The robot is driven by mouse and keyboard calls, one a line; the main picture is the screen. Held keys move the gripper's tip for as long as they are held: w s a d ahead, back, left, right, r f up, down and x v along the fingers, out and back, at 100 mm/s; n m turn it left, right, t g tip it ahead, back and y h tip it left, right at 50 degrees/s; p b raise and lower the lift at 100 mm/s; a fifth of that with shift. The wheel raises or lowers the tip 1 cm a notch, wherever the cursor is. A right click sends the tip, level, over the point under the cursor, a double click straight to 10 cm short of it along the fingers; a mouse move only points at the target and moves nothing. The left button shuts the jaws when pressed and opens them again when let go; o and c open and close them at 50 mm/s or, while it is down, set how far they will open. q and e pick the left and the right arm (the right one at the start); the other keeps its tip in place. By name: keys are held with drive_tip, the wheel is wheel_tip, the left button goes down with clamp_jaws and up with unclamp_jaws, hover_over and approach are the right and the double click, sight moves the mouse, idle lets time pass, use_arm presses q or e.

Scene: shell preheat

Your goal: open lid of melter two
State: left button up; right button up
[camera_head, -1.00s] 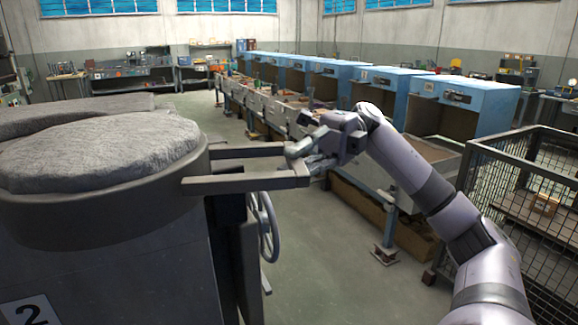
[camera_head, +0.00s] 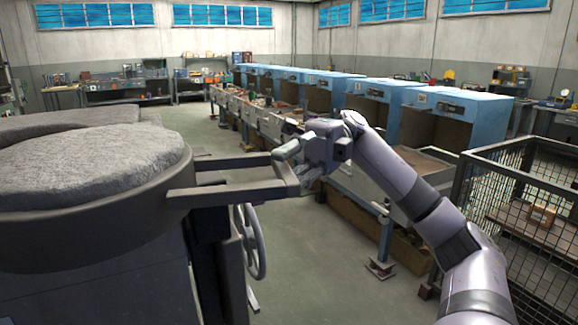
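The melter (camera_head: 110,290) fills the left of the view, a dark drum body. Its lid (camera_head: 80,165) is a thick disc with a rough grey top and a dark rim, lying flat on the drum. Two bars run right from the rim to a crossbar, forming the lid handle (camera_head: 225,193). My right gripper (camera_head: 293,161) is at the crossbar end, its fingers over and beside the bar. Whether they are closed on it is hidden by the angle. My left gripper is out of view.
A handwheel (camera_head: 250,242) stands beside the melter, under the handle. A row of blue booths (camera_head: 455,110) with a long bench runs behind my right arm. A wire mesh cage (camera_head: 525,200) holding a small box (camera_head: 542,215) stands at right. The floor between is clear.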

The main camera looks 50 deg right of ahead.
drive_tip(key=shift+o, duration=0.5)
drive_tip(key=shift+d, duration=0.15)
drive_tip(key=w+d, duration=0.1)
drive_tip(key=d, duration=0.6)
drive_tip(key=shift+w, duration=0.15)
drive_tip(key=shift+d+f, duration=0.1)
